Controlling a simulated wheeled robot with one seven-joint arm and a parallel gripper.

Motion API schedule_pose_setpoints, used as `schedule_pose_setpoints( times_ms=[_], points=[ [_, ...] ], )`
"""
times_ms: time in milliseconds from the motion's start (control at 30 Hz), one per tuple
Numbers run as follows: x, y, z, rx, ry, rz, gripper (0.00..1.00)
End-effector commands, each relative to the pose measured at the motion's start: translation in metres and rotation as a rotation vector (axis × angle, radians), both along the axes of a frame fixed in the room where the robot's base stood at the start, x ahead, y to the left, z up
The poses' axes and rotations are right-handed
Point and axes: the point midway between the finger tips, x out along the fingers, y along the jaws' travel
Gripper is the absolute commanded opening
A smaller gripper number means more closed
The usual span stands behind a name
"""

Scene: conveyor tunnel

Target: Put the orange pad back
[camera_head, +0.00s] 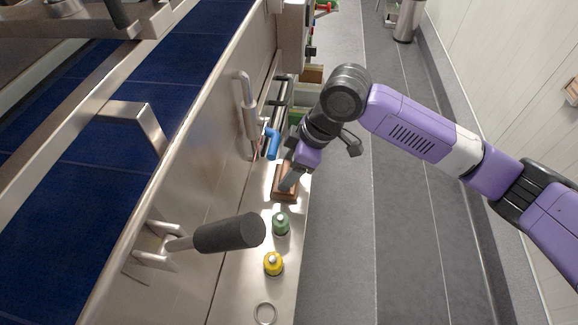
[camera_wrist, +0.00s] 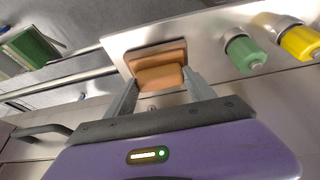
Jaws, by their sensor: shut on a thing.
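The orange pad (camera_wrist: 160,77) is between the two fingers of my gripper (camera_wrist: 159,82) in the wrist view. My gripper is shut on it. Just behind the pad is a brown, block-like piece with a darker rim (camera_wrist: 152,51), on the steel ledge; I cannot tell whether the pad touches it or rests in it. In the head view, my gripper (camera_head: 289,182) points down at a brown block (camera_head: 280,195) on the narrow steel ledge (camera_head: 240,290). The fingers and wrist hide part of it, and the pad cannot be told apart from the block there.
A green knob (camera_head: 281,223) and a yellow knob (camera_head: 273,263) stand on the ledge near the block, with a metal ring (camera_head: 265,313) beyond. A blue handle (camera_head: 272,143) and a black-gripped lever (camera_head: 230,233) stick out nearby. The grey floor (camera_head: 400,240) to the right is clear.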

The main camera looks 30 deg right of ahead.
Motion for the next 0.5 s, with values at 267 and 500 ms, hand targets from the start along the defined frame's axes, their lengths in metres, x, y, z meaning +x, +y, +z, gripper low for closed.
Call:
schedule_pose_setpoints(
  times_ms=[267, 500],
  points=[
    [-0.0001, 0.0001, -0.0019, 0.0, 0.0, 0.0, 0.84],
    [0.0, -0.0001, -0.0011, 0.0, 0.0, 0.0, 0.84]
  ],
)
